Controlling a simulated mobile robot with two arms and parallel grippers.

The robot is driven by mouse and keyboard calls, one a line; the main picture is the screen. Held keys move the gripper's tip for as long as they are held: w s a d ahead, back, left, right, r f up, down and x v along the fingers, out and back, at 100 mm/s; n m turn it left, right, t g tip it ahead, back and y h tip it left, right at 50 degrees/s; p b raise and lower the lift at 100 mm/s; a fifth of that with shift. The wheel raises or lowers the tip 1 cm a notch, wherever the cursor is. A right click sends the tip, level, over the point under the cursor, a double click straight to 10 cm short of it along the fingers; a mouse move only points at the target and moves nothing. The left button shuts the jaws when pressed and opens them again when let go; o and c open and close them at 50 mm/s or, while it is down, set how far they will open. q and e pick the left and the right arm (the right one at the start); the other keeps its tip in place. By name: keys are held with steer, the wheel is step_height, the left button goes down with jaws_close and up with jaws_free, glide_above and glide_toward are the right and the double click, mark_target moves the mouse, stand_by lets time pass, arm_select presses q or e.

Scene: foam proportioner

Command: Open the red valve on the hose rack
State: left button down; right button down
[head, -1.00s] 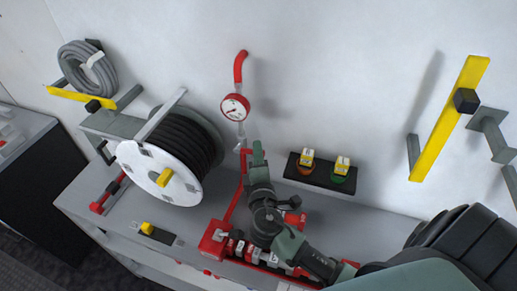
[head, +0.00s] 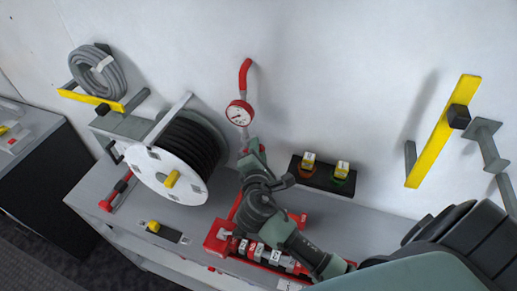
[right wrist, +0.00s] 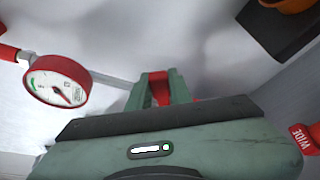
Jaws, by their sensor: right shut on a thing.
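My right gripper (head: 251,147) reaches up to the pipe just below the round red-rimmed pressure gauge (head: 239,113). In the right wrist view its two green fingers (right wrist: 161,88) are shut on the red valve handle (right wrist: 160,90). A piece of red also shows beside the fingers in the head view. The gripper and wrist hide most of the valve, so I cannot tell its angle. The gauge also shows left of the fingers in the wrist view (right wrist: 58,82). My left gripper is not in view.
A white hose reel (head: 168,172) with black hose stands left of my arm on the grey bench (head: 365,228). A red manifold (head: 218,237) with labelled parts lies below my wrist. A black holder (head: 322,174) with yellow-tagged items is to the right. Yellow bars project from the wall.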

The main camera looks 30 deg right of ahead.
steer(key=c, duration=1.3)
jaws_free()
steer(key=shift+d, duration=0.1)
steer(key=b+v, duration=0.2)
steer(key=v, duration=0.5)
steer(key=shift+s+a+r+b, duration=0.1)
steer(key=shift+s+a+b, duration=0.1)
steer(key=shift+s+b, duration=0.15)
